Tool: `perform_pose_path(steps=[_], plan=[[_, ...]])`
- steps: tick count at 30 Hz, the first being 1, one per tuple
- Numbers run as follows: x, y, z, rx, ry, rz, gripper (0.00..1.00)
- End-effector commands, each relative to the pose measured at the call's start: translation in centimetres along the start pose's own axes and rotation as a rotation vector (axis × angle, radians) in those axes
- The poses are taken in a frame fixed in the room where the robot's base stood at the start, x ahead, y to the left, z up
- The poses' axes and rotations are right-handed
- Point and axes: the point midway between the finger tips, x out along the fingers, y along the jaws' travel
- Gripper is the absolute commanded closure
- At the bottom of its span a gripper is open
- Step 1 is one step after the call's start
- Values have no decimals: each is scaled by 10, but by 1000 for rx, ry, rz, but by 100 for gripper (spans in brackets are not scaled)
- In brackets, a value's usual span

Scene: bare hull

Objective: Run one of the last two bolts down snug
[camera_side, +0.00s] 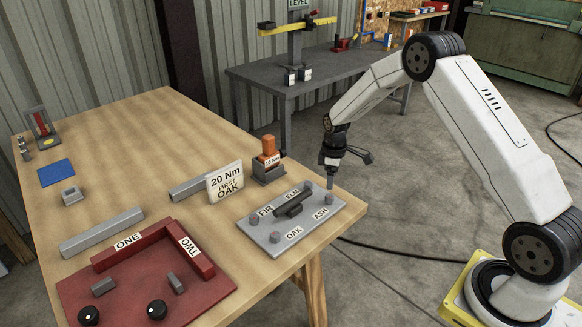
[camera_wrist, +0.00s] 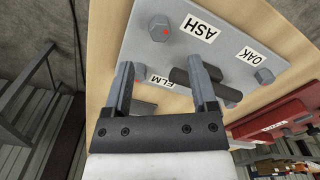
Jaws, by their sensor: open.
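A grey plate (camera_side: 262,236) lies at the table's near right corner, with bolts by labels FIR, ELM, OAK and ASH. The ASH bolt (camera_wrist: 158,28) shows a red mark on its head. The ELM bolt (camera_wrist: 140,72) shows beyond my left finger, also with some red. The OAK bolt (camera_wrist: 263,76) is at the right. A dark bar (camera_side: 293,205) lies across the plate's middle. My gripper (camera_side: 330,187) is open and empty, above the plate's ELM and ASH end; it also shows in the wrist view (camera_wrist: 160,63). How far each bolt is run down is unclear.
An orange-topped tool (camera_side: 269,146) stands in a dark holder marked 10 Nm. A sign (camera_side: 226,182) reads 20 Nm, first OAK. A red tray (camera_side: 210,297) marked ONE and TWO holds dark knobs and grey blocks. Grey bars (camera_side: 102,232) lie nearby. Bare wood lies behind.

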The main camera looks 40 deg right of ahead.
Motion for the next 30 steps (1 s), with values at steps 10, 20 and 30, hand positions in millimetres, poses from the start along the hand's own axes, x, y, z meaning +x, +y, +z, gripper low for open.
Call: perform_pose_path(steps=[10,20,30], plan=[[33,0,0,1,0,0,26],[67,-1,0,1,1,1,26],[75,0,0,1,2,3,26]])
